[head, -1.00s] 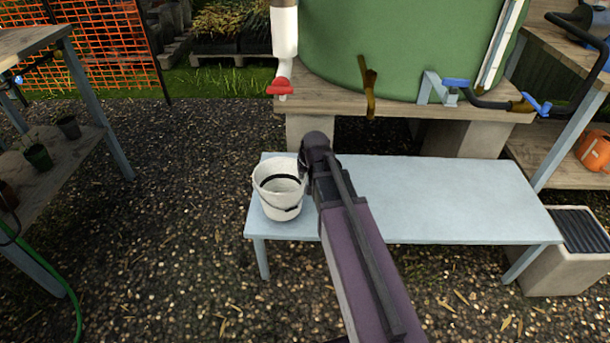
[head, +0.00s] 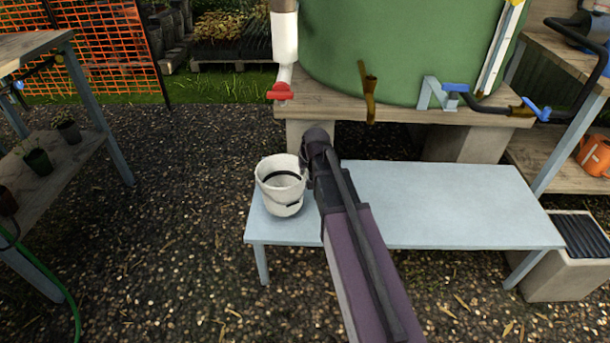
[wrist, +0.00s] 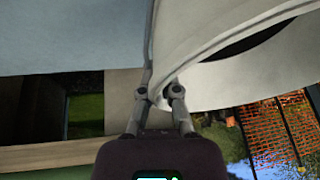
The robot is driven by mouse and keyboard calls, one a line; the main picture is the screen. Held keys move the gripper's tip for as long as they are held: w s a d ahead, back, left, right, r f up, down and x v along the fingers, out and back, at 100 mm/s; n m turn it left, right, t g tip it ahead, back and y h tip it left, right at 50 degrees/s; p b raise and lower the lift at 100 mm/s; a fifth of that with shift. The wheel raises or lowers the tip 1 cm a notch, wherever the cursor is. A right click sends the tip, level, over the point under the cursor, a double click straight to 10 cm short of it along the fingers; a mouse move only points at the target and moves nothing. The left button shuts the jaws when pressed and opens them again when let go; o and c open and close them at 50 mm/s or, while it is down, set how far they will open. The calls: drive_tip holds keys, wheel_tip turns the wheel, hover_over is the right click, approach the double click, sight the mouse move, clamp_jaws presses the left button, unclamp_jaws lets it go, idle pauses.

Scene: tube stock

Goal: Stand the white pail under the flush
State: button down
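The white pail (head: 281,201) is upright at the left end of the pale blue bench (head: 450,205), seemingly just above its top. A dark band shows on it. My gripper (head: 308,163) is at the right side of its rim. In the wrist view, the fingers (wrist: 161,88) are close together on the edge of the pail (wrist: 215,45), and their tips are partly hidden by it. The flush looks to be the white vertical pipe (head: 285,38) with a red valve (head: 280,91), above and behind the pail.
A green tank (head: 400,45) stands on a wooden stand (head: 330,105) behind the bench. A brass tap (head: 370,88) and a blue-handled valve (head: 455,87) stick out in front. A shelf with pots (head: 38,161) is at left. Gravel between is clear.

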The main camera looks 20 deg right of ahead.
drive_tip(key=w+d+f+b, duration=0.2)
drive_tip(key=w+d, duration=0.1)
drive_tip(key=w, duration=0.6)
drive_tip(key=shift+f, duration=0.15)
idle(0.7)
drive_tip(key=shift+f+b, duration=0.2)
drive_tip(key=shift+b, duration=0.15)
idle(0.5)
idle(0.3)
drive_tip(key=c, duration=0.7)
unclamp_jaws()
